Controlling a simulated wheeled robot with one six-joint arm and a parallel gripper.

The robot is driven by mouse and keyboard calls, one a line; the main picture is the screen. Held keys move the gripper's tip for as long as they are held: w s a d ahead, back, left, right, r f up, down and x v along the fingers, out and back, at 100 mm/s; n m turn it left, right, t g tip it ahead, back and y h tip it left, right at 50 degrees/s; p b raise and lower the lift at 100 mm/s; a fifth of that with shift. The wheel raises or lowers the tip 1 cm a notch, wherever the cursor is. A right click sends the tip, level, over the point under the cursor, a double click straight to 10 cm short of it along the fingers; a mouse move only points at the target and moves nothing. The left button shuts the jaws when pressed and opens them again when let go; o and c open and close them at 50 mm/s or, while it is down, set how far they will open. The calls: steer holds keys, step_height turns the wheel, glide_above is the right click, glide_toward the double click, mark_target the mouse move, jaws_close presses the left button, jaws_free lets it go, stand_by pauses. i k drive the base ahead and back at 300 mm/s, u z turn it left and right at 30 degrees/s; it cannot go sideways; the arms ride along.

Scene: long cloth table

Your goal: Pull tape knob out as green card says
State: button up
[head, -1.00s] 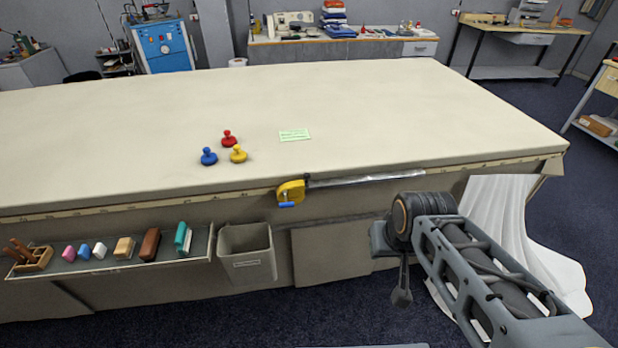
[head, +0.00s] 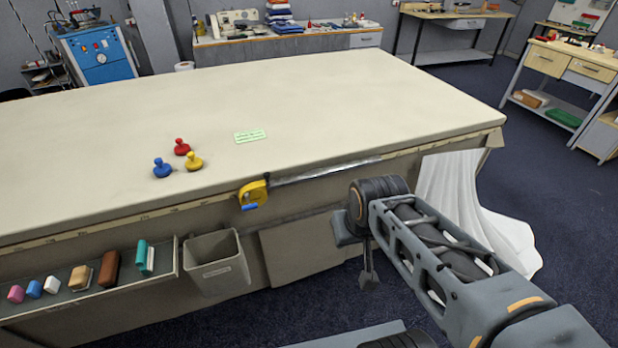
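A yellow tape case (head: 258,190) hangs at the front edge of the cloth table, with a small blue knob (head: 250,207) at its lower side. A grey metal strip (head: 325,172) runs right from it along the edge. The green card (head: 249,136) lies flat on the table top above it; its text is too small to read. My gripper (head: 369,279) hangs at the end of my arm, in front of the table's side panel, right of and below the tape case and apart from it. I cannot tell whether it is open.
Red (head: 182,147), blue (head: 162,168) and yellow (head: 194,162) knobbed weights stand on the table (head: 320,95). A grey bin (head: 217,265) and a shelf of small blocks (head: 105,295) hang on its front. White cloth (head: 455,200) drapes at the right corner. Floor at right is open.

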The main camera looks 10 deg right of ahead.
mark_target(267, 175)
steer(key=k, duration=1.3)
steer(key=u, duration=0.65)
steer(key=i, duration=0.7)
steer(key=u, duration=0.5)
steer(key=i, duration=0.85)
steer(key=z, duration=0.7)
steer(key=i, duration=0.45)
steer(key=z, duration=0.35)
